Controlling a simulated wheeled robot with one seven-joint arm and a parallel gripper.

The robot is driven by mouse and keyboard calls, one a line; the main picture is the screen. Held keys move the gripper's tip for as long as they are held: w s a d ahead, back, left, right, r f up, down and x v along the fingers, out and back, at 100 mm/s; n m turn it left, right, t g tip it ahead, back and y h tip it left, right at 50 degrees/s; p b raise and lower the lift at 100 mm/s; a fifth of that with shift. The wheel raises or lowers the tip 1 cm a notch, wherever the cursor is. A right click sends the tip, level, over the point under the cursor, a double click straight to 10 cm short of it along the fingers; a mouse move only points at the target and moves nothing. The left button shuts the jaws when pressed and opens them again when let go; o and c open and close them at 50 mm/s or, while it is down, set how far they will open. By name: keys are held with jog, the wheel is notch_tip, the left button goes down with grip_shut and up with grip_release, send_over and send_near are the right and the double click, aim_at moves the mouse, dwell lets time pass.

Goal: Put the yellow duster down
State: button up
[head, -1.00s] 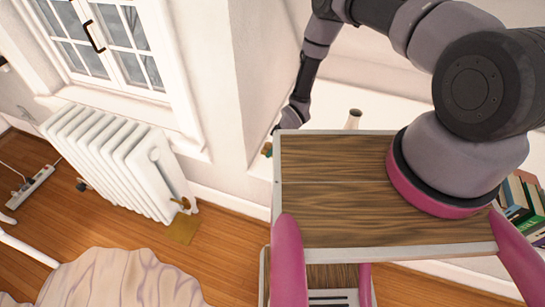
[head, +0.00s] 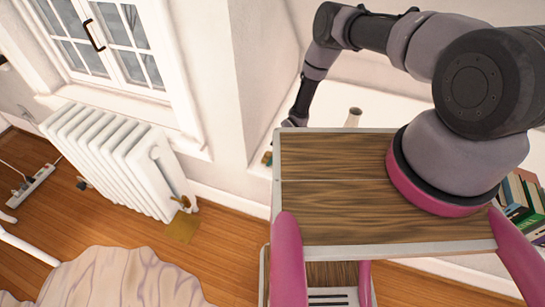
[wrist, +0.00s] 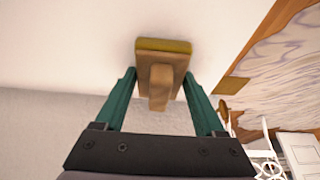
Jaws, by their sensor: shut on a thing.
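The yellow duster (wrist: 163,46) has a yellow pad and a tan wooden back with a grip block. In the wrist view it sits between the green fingers of my gripper (wrist: 159,80), which is shut on its wooden part. A pale, plain surface lies behind it; I cannot tell whether the pad touches it. In the head view the end of my arm is above a white surface (head: 390,112) by the wall, and the duster cannot be made out there.
A vase (head: 353,117) stands on the white surface. A small orange and green thing (head: 267,158) is near its left end. Books (head: 522,195) stand at the right. A white radiator (head: 110,155) is under the window at the left. Wooden floor (head: 225,232) shows between.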

jog(key=shift+s+f, duration=0.1)
jog(key=shift+f, duration=0.15)
jog(key=shift+d+f, duration=0.1)
jog(key=o, duration=1.6)
jog(key=shift+r, duration=0.55)
jog(key=v, duration=1.1)
jog(key=shift+r, duration=0.45)
